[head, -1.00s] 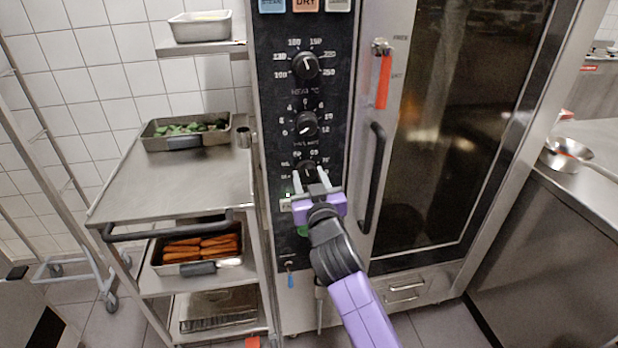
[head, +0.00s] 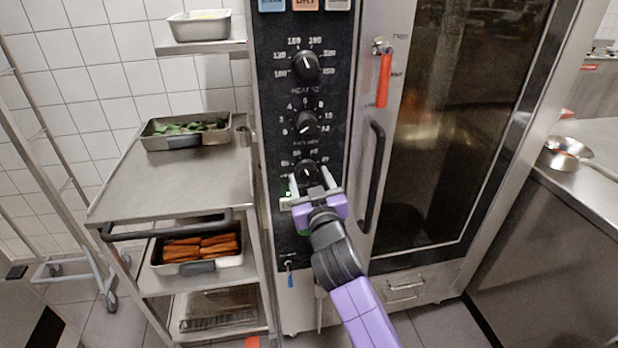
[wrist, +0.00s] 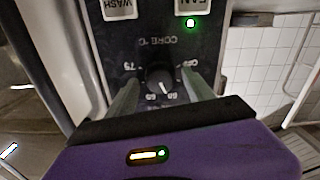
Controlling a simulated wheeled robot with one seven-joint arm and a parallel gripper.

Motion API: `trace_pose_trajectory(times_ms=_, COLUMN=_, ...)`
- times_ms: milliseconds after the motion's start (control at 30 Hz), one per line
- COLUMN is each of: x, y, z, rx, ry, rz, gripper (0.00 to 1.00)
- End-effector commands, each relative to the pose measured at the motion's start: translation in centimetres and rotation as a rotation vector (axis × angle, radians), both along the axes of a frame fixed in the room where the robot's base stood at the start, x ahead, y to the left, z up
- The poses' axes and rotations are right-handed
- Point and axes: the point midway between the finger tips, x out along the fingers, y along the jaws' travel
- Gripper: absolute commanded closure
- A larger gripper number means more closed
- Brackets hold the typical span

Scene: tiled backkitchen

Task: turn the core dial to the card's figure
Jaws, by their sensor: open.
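The core dial (head: 307,171) is the lowest of three black knobs on the oven's dark control panel. In the wrist view, the core dial (wrist: 159,78) appears upside down below the "CORE °C" lettering. Its white mark points down and slightly right there, near the scale's middle figures, which are too small to read surely. My gripper (head: 311,180) is open, with one pale finger on each side of the dial. The wrist view also shows the fingers of my gripper (wrist: 163,90) flanking it, apparently with gaps. I cannot make out a card with a figure.
Two other dials, the heat dial (head: 306,66) and the middle dial (head: 306,124), sit above. A black door handle (head: 372,178) and red lever (head: 384,80) are close on the right. A steel trolley (head: 200,175) with trays stands left.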

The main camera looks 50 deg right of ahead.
Motion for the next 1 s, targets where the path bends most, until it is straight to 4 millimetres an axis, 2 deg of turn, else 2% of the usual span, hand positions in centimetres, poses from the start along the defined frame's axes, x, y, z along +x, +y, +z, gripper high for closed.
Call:
trace_pose_trajectory(times_ms=200, x=-3.1, y=2.1, z=-0.3, rx=0.000, ry=0.002, rz=0.001, gripper=0.39)
trace_pose_trajectory(times_ms=400, x=-5.0, y=3.4, z=-0.2, rx=0.000, ry=0.001, rz=0.000, gripper=0.39)
trace_pose_trajectory(times_ms=1000, x=-5.4, y=3.6, z=0.0, rx=0.000, ry=0.000, rz=-0.001, gripper=0.39)
